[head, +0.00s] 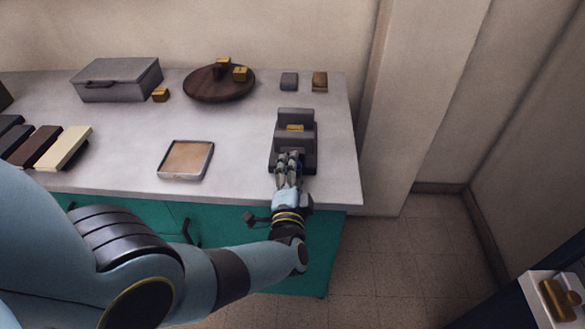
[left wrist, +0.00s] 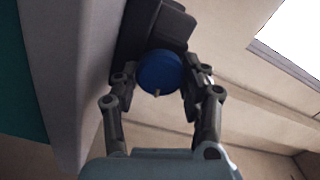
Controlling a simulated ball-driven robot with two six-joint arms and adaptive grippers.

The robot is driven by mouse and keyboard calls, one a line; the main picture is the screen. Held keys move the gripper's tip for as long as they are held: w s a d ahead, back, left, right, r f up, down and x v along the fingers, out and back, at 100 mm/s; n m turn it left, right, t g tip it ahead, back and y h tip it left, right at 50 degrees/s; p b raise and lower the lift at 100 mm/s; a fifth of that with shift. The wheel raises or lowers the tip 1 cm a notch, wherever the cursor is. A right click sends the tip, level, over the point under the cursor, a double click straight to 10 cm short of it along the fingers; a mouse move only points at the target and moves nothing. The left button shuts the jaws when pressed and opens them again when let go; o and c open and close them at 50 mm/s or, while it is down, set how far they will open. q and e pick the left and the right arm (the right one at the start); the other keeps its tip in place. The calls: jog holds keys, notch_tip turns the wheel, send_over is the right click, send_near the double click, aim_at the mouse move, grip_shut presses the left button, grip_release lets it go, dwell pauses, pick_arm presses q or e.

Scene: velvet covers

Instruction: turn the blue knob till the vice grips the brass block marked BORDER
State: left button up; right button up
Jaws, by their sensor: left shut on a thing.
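The dark grey vice (head: 308,140) stands near the right end of the table. A brass block (head: 295,128) sits in it, between its jaws; its marking is too small to read, and I cannot tell whether the jaws touch it. My left gripper (head: 288,160) is at the vice's front end. In the left wrist view the blue knob (left wrist: 160,72) lies between the fingers of my left gripper (left wrist: 155,85), which is shut on it. The dark vice body (left wrist: 150,28) shows behind the knob. In the head view the gripper hides the knob. My right gripper is not in view.
A shallow tray (head: 160,172) lies left of the vice. A round wooden stand (head: 205,92) with brass blocks, a grey box (head: 117,80), a loose brass block (head: 160,95) and two small blocks (head: 289,81) are farther back. Several long bars lie at the left.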

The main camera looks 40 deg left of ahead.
pick_arm(q)
jog(key=shift+m, duration=0.3)
jog(key=shift+f, duration=0.1)
jog(key=o, duration=1.2)
jog(key=shift+s+d, duration=0.1)
jog(key=v, duration=0.7)
jog(key=shift+s, duration=0.2)
jog(key=shift+d, duration=0.1)
